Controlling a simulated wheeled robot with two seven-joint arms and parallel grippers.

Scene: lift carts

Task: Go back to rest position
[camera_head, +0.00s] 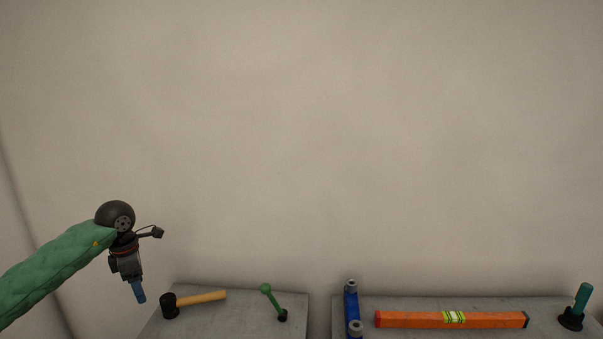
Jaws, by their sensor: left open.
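My left gripper (138,290) hangs at the end of the green-sleeved left arm in the head view, pointing down with blue fingertips. It is open and no object shows in it. It is to the left of the left grey surface (235,308) and appears above and left of a mallet with a black head and wooden handle (202,298). My right gripper is not in view.
A green-handled tool (273,299) lies on the left surface. The right grey surface (468,303) bears a blue part (351,306), an orange level (410,320) and a teal-handled tool (581,298). A gap separates the surfaces. A bare wall (330,140) stands behind.

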